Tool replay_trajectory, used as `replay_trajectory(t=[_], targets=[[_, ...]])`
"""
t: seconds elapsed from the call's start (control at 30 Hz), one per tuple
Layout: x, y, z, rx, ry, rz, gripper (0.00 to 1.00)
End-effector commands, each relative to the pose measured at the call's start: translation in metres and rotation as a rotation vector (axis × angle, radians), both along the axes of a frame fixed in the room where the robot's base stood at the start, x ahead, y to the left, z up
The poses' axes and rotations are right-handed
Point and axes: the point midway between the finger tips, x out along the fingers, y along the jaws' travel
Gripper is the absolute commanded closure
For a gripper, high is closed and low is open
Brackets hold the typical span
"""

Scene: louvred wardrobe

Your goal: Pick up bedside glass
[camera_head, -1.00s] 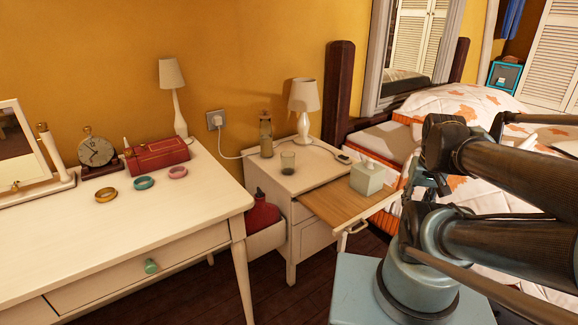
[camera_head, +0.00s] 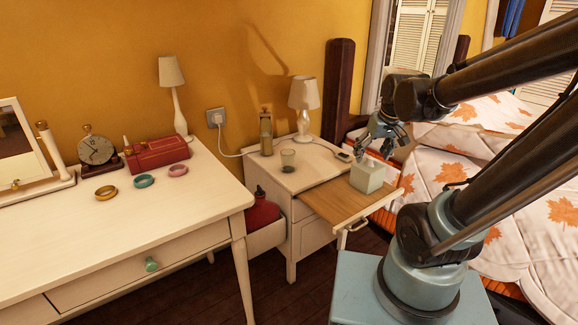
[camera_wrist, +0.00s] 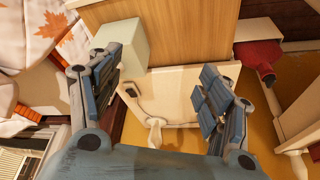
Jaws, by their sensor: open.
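The bedside glass (camera_head: 288,160) is a small clear tumbler standing upright on the white bedside table (camera_head: 321,165), left of the lamp base. I cannot make it out in the wrist view, where a finger covers part of the tabletop. My gripper (camera_head: 376,147) is open and empty, above and to the right of the table, near the tissue box and apart from the glass. In the wrist view my gripper (camera_wrist: 160,80) has its fingers spread wide over the tabletop.
A white lamp (camera_head: 304,106) and a bottle (camera_head: 266,134) flank the glass. A tissue box (camera_head: 367,176) stands on the pulled-out wooden shelf (camera_head: 335,203). A dark phone (camera_head: 343,157) lies at the table's right. The bed (camera_head: 500,170) is to the right.

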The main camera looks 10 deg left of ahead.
Motion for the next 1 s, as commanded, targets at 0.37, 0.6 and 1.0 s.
replay_trajectory(t=[0.37, 0.6, 1.0], targets=[[0.069, 0.128, 0.001, 0.052, -0.091, 0.234, 0.29], [0.090, 0.212, -0.010, 0.088, -0.139, 0.361, 0.29], [0.099, 0.264, -0.025, 0.110, -0.167, 0.430, 0.29]])
